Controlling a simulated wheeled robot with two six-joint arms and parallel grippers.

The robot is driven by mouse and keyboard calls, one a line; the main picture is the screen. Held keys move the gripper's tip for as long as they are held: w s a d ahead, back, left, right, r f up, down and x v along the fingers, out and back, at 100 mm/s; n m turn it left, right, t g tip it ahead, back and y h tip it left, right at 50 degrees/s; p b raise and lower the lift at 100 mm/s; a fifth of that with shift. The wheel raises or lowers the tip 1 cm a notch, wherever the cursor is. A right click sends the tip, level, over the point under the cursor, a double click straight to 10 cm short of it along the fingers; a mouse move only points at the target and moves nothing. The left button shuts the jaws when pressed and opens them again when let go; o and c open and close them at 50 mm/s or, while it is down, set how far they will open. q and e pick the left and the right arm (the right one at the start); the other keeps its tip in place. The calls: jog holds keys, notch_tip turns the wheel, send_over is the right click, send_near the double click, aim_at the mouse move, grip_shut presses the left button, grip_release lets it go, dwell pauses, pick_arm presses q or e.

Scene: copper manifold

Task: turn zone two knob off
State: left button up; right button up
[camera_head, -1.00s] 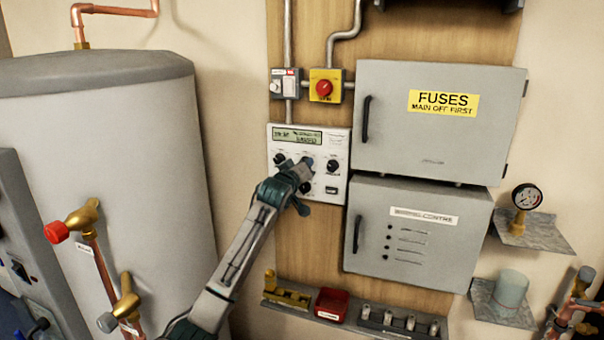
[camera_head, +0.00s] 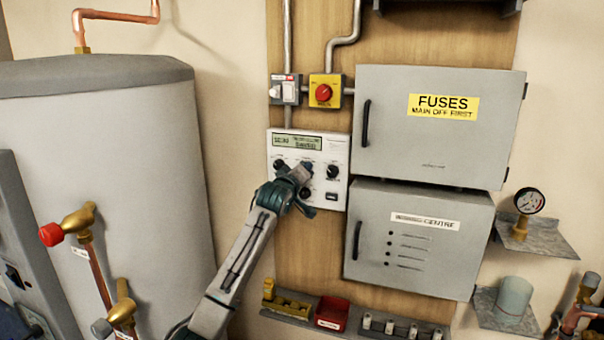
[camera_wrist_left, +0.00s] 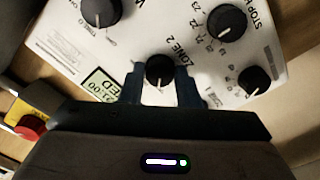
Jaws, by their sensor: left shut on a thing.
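The white control panel (camera_head: 283,152) with a small display is on the wooden board, left of the grey cabinets. In the left wrist view, the black zone two knob (camera_wrist_left: 159,70) sits between the two blue fingers, beside the printed "ZONE 2". My left gripper (camera_head: 306,169) reaches the panel from below; it also shows in the left wrist view (camera_wrist_left: 161,84), shut on the knob. The gripper partly hides the knob in the head view, and I cannot read its pointer there. My right gripper is not in view.
Other black knobs are close by on the panel, one upper left (camera_wrist_left: 101,10) and one upper right (camera_wrist_left: 227,22) in the wrist view. A red-and-yellow switch (camera_head: 324,92) is above the panel. The grey fuse cabinet (camera_head: 385,90) stands out to the right.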

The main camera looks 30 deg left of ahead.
pick_arm(q)
jog(key=o, duration=1)
jog(key=shift+c, duration=0.2)
jog(key=b+v, duration=0.4)
jog(key=v, duration=0.6)
jog(key=shift+s, duration=0.3)
jog(key=shift+d, duration=0.15)
